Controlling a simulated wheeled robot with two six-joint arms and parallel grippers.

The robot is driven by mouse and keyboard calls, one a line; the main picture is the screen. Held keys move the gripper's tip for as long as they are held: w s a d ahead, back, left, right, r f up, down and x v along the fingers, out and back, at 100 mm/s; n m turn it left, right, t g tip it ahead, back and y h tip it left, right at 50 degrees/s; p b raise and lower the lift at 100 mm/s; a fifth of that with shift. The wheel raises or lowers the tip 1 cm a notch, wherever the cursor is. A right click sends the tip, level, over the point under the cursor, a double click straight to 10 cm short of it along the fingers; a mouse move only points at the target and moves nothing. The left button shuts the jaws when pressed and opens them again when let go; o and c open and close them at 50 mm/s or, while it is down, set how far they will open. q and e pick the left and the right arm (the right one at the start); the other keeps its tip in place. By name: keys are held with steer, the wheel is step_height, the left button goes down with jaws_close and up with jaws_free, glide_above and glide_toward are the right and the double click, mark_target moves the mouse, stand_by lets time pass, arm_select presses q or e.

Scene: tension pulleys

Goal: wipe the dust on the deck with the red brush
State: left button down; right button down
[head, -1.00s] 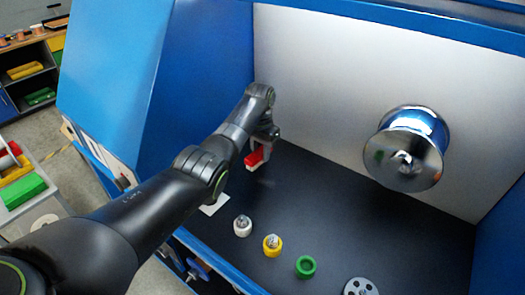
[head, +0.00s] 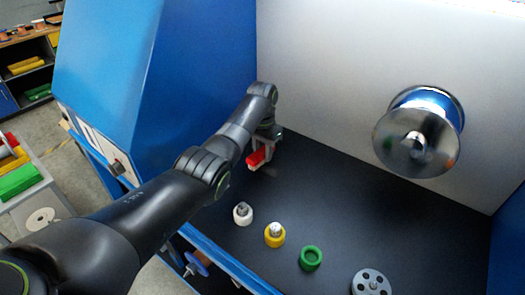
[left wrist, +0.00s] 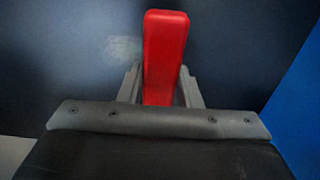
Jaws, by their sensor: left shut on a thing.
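My left gripper (head: 266,150) is shut on the red brush (head: 256,158), low over the dark deck (head: 330,205) near the back left corner. In the left wrist view the red brush (left wrist: 164,60) stands between the two grey fingers of the gripper (left wrist: 162,88). A pale, blurry dust patch (left wrist: 122,49) lies on the deck to the left of the brush in that view. In the head view a faint smudge shows just below the gripper. The bristles are hidden, so I cannot tell whether they touch the deck. My right gripper is out of view.
A white pulley (head: 242,213), a yellow one (head: 274,234), a green ring (head: 311,258) and a grey disc with holes (head: 371,283) stand along the deck's front. A large shiny spool (head: 418,133) sticks out from the back wall (head: 340,80). Blue walls enclose the sides.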

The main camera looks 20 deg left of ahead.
arm_select(q)
steer(key=shift+f+b, duration=0.3)
steer(key=shift+f, duration=0.4)
stand_by(0.3)
